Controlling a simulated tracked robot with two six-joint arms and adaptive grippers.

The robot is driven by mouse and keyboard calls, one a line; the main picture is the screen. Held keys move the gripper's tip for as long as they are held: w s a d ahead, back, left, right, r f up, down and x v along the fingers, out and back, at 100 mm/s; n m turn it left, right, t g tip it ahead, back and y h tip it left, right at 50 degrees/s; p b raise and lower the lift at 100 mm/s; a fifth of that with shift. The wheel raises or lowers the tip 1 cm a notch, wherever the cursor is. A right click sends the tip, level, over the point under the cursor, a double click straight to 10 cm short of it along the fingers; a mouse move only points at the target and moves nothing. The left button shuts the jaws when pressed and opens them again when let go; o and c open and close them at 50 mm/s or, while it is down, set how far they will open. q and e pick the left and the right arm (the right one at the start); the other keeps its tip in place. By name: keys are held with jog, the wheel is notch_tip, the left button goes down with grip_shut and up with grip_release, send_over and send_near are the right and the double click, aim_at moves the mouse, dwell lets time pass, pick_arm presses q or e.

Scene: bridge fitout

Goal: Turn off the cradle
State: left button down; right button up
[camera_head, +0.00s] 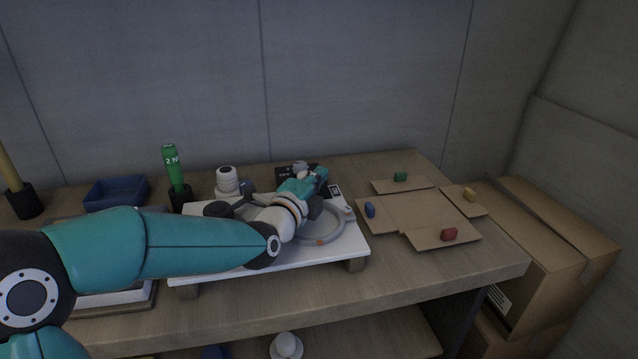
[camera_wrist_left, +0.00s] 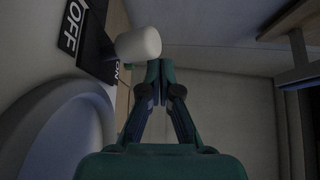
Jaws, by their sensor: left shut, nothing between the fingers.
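The cradle is a white board (camera_head: 352,246) on wooden feet, with a grey ring (camera_head: 341,231) on top. At its back edge is a black switch plate (camera_head: 283,174) with a pale knob (camera_head: 300,167). In the left wrist view the plate (camera_wrist_left: 87,42) reads OFF and ON, and the white knob (camera_wrist_left: 138,44) stands out from it nearer the ON end. My left gripper (camera_head: 322,175) reaches over the board, shut and empty. Its fingertips (camera_wrist_left: 160,68) are right beside the knob; I cannot tell whether they touch it. The arm hides part of the board. My right gripper is not in view.
To the right lies an unfolded cardboard sheet (camera_head: 425,215) with coloured blocks. Boxes (camera_head: 545,240) stand beyond the table's right end.

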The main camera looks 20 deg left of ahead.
pick_arm(q)
notch_tip(320, 180, up, 9)
dwell(0.3)
jog(key=shift+f, duration=0.1)
dwell(0.4)
